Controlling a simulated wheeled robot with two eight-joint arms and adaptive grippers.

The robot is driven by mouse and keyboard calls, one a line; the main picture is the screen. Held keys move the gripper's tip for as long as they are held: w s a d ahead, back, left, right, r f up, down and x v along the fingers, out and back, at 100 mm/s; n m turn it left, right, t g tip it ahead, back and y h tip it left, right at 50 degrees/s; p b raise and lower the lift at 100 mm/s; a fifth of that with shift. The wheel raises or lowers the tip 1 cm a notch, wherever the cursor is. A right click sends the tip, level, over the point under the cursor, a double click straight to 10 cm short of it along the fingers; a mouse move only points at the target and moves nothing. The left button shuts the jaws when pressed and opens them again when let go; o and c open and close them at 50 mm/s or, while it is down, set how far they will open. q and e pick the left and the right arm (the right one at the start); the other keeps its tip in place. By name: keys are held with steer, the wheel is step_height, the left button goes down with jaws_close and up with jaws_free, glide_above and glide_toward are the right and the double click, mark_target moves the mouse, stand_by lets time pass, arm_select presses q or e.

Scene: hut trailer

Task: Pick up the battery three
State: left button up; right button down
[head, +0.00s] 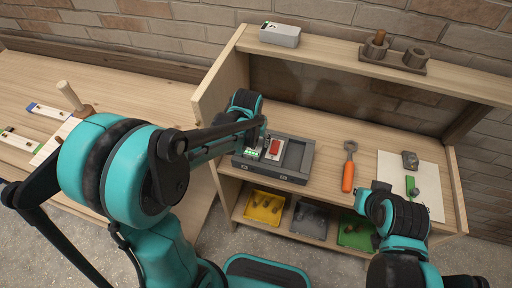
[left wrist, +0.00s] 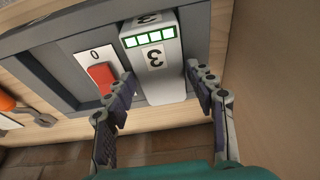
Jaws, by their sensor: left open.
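Battery three is a pale grey block with a green lit bar and a "3" on it. It sits in a slot of the dark grey dock (head: 290,176) on the workbench. In the left wrist view the battery (left wrist: 153,62) stands upright in the slot, with its face towards the camera. My left gripper (left wrist: 160,80) is open, one finger on each side of the battery with visible gaps. In the head view my left gripper (head: 256,127) is over the dock and partly hides the battery (head: 250,153). My right arm is at the lower right; its fingers are not clearly visible.
A red switch (left wrist: 102,76) marked "0" is right beside the battery, close to one finger. Another grey block (head: 280,35) is on the top shelf. An orange-handled wrench (head: 348,170) lies right of the dock. Yellow, grey and green bins (head: 264,207) sit below.

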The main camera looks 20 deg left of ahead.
arm_select(q)
steer(key=shift+w+f, duration=0.15)
steer(key=shift+f, duration=0.5)
steer(key=shift+c, duration=0.3)
steer(key=c, duration=1)
